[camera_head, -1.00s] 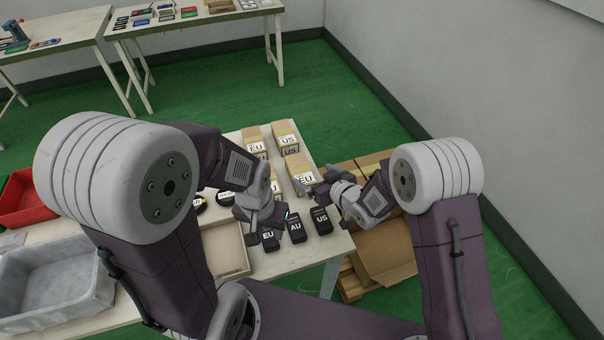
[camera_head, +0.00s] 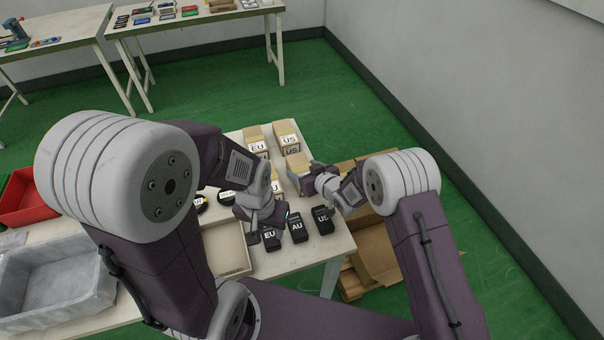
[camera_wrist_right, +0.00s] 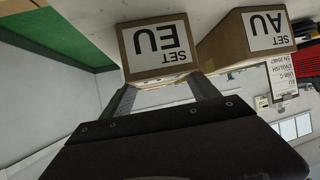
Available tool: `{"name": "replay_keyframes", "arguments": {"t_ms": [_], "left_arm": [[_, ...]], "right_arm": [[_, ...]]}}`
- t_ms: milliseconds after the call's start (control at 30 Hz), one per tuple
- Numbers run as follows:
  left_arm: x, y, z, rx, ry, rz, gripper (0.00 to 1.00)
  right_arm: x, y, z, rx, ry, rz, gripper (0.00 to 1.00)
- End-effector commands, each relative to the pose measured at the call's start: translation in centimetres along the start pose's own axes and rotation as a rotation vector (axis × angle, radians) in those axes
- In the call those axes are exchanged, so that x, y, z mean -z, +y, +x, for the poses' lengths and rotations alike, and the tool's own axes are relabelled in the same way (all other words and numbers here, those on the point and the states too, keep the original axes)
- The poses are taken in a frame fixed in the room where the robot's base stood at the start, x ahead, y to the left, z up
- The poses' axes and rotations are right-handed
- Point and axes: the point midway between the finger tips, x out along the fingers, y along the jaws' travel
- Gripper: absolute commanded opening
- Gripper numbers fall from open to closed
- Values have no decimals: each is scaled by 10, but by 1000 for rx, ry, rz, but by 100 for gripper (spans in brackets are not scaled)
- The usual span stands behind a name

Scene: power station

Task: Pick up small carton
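Several small brown cartons with white labels stand on the white table. The front right carton (camera_head: 297,161) is partly hidden by my right gripper (camera_head: 301,179). In the right wrist view a carton marked "SET EU" (camera_wrist_right: 157,45) is straight in front of my right gripper (camera_wrist_right: 163,86). Its two fingers are apart, one toward each side of this carton; I cannot tell if they touch it. A carton marked "SET AU" (camera_wrist_right: 250,38) is beside it on the right. My left gripper (camera_head: 268,224) is open and empty above the black adapters.
Black adapters marked EU (camera_head: 271,239), AU (camera_head: 298,228) and US (camera_head: 322,220) lie near the table's front edge. A shallow tray (camera_head: 228,248) lies left of them. A large open cardboard box (camera_head: 378,256) is right of the table. Grey (camera_head: 55,280) and red (camera_head: 18,200) bins are left.

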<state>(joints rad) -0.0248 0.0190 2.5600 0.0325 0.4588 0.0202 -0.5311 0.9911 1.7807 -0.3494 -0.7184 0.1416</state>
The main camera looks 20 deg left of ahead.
Motion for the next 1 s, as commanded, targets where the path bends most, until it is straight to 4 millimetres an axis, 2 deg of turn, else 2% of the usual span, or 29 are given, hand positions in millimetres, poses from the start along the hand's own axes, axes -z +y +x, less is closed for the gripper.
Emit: {"name": "replay_keyframes", "arguments": {"t_ms": [33,167,200,567,800,1000], "left_arm": [[0,0,0,0,0,0,36],[0,0,0,0,0,0,36],[0,0,0,0,0,0,36],[0,0,0,0,0,0,36],[0,0,-3,0,0,0,36],[1,0,-7,0,0,0,36]], "right_arm": [[0,0,0,0,-1,0,44],[-1,0,0,0,-2,0,7],[-1,0,0,0,-3,-1,4],[4,0,-3,0,-1,-1,4],[41,2,-23,-2,4,-2,4],[52,46,-58,-6,2,0,3]]}}
